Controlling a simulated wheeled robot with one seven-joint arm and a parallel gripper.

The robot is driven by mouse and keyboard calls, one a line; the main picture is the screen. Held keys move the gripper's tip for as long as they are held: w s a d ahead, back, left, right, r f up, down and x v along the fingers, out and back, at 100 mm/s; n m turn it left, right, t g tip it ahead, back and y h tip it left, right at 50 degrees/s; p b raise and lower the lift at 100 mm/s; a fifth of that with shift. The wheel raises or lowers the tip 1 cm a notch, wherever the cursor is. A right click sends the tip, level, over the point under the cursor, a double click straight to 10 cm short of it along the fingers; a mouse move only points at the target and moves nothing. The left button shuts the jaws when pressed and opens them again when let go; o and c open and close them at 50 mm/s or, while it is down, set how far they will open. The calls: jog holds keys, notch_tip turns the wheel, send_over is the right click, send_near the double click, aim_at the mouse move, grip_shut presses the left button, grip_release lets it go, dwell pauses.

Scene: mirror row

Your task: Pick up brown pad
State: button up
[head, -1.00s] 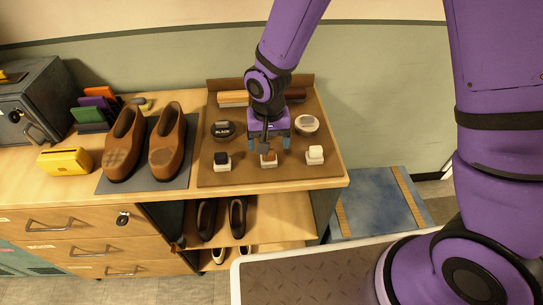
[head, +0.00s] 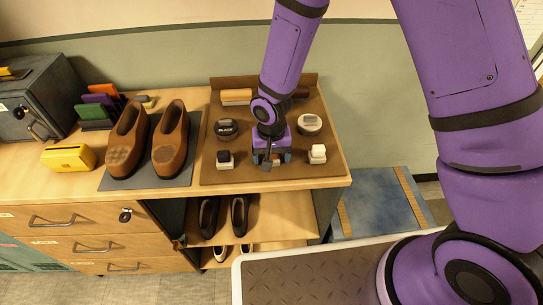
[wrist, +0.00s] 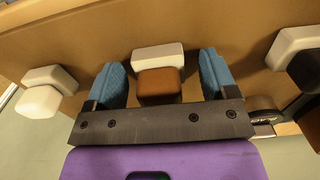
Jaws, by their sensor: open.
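The brown pad (wrist: 160,87) is a small brown block joined to a white base (wrist: 158,57), seen in the wrist view. It lies between the two blue fingers of my gripper (wrist: 161,66), with a gap on each side. My gripper also shows in the head view (head: 271,159), low over the front row of the brown tray (head: 222,177). It is open and holds nothing. In the head view my gripper hides most or all of the brown pad.
A black-topped pad (head: 225,160) stands to the left and a white pad (head: 317,154) to the right. Round tins (head: 226,129) (head: 310,124) sit behind. Brown shoes (head: 170,146) stand on a grey mat further left. The counter's front edge is close.

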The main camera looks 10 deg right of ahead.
jog(key=c, duration=1.1)
jog(key=shift+r, duration=0.15)
